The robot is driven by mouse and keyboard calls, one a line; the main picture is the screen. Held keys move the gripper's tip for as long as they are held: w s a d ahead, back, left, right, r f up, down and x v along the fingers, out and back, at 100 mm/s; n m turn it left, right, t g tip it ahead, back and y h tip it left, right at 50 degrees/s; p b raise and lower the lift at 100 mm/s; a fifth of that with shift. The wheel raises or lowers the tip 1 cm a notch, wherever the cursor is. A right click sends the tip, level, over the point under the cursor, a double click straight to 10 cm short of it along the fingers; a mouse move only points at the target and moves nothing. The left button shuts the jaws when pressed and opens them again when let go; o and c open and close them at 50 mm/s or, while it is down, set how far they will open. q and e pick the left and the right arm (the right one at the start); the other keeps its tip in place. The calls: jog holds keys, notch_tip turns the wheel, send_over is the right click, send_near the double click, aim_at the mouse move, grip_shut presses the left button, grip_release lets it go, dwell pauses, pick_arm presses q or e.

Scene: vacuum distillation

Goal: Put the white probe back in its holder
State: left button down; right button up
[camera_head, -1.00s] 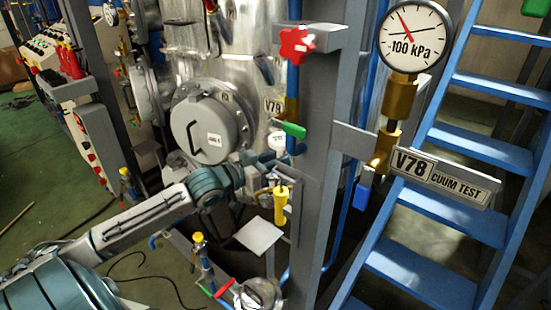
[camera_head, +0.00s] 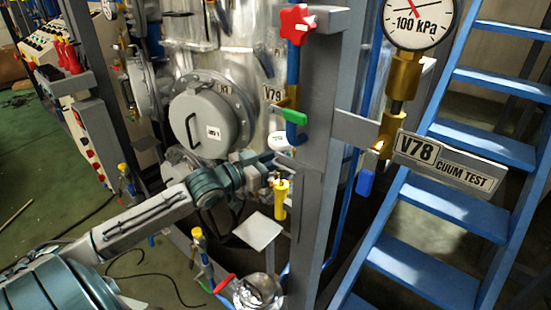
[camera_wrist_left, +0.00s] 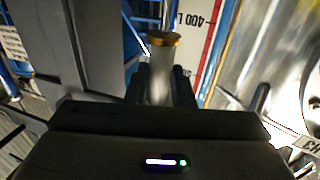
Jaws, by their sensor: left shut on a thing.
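My left gripper (camera_head: 272,172) comes in from the left, in front of the steel vessel and beside the grey post. Its dark fingers (camera_wrist_left: 163,85) are shut on a whitish cylinder with a yellow-gold collar (camera_wrist_left: 163,40) in the left wrist view. This looks like the white probe, though dim light leaves its color uncertain. A yellow upright cylinder (camera_head: 281,200) shows just below the fingertips in the head view. I cannot tell whether it is the holder or part of the held thing. My right gripper is not in view.
The grey post (camera_head: 316,150) stands right of the gripper. The V78 plate (camera_head: 447,163), pressure gauge (camera_head: 417,22) and blue stairs (camera_head: 440,240) are further right. A red knob (camera_head: 297,24) and green valve handle (camera_head: 294,117) are above. A white square plate (camera_head: 257,231) lies below.

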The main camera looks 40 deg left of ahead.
pick_arm(q)
jog(key=shift+f+b, duration=0.65)
jog(key=shift+f, duration=0.15)
jog(key=shift+f+b, duration=0.55)
jog(key=shift+f, duration=0.1)
jog(key=shift+f+b, duration=0.95)
jog(key=shift+f, duration=0.1)
jog(key=c, duration=1.2)
grip_release()
jog(key=shift+r, duration=0.1)
jog(key=shift+o, duration=0.2)
